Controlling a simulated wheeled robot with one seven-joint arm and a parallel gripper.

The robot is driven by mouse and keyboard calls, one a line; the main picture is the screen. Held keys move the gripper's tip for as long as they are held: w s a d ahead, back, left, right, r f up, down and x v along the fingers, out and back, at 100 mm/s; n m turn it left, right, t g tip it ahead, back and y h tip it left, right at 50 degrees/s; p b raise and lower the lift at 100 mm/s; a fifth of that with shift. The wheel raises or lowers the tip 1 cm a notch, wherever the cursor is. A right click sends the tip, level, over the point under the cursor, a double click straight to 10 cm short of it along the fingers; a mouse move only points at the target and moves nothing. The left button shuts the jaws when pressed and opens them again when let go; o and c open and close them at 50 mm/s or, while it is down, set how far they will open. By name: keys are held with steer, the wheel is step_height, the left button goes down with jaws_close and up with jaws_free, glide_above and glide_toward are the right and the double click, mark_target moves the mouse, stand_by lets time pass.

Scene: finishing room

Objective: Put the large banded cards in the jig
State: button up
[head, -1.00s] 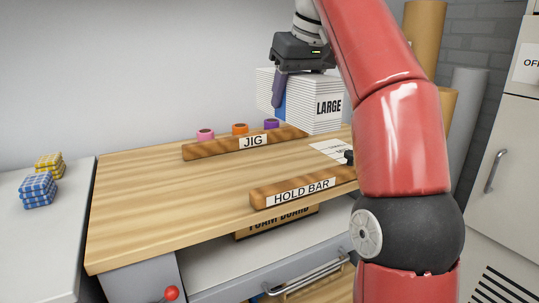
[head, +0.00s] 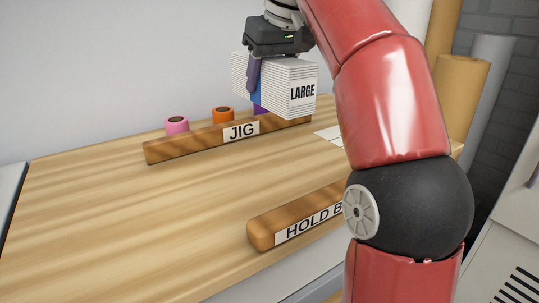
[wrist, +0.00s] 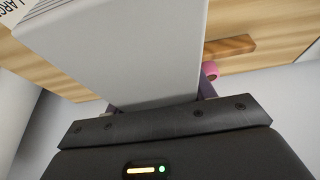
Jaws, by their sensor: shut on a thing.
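The large banded cards (head: 289,93) are a thick white stack with a blue band and the word LARGE on one face. My gripper (head: 256,75) is shut on the stack from above and holds it up near the back of the bench. The stack also fills much of the wrist view (wrist: 120,45). The jig (head: 200,142) is a wooden bar labelled JIG along the back of the bench top. In the head view the stack overlaps the jig's right end; its exact height above the wood is hard to tell.
A hold bar (head: 262,236) lies at the bench's front edge, partly hidden by my arm. Pink (head: 177,125), orange (head: 223,115) and purple tape rolls stand behind the jig. A white sheet (head: 328,133) lies right of the jig. The bench top (head: 130,215) between the bars is clear.

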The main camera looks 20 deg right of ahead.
mark_target(286, 86)
step_height(286, 86, down, 13)
steer(key=b, duration=0.5)
steer(key=shift+f, duration=0.15)
steer(key=shift+f+b, duration=0.15)
steer(key=shift+b, duration=0.15)
steer(key=o, duration=1.3)
steer(key=p+v, duration=0.4)
steer(key=v, duration=0.7)
steer(key=shift+r, duration=0.2)
steer(key=shift+s+r, duration=0.25)
steer(key=shift+r, duration=0.15)
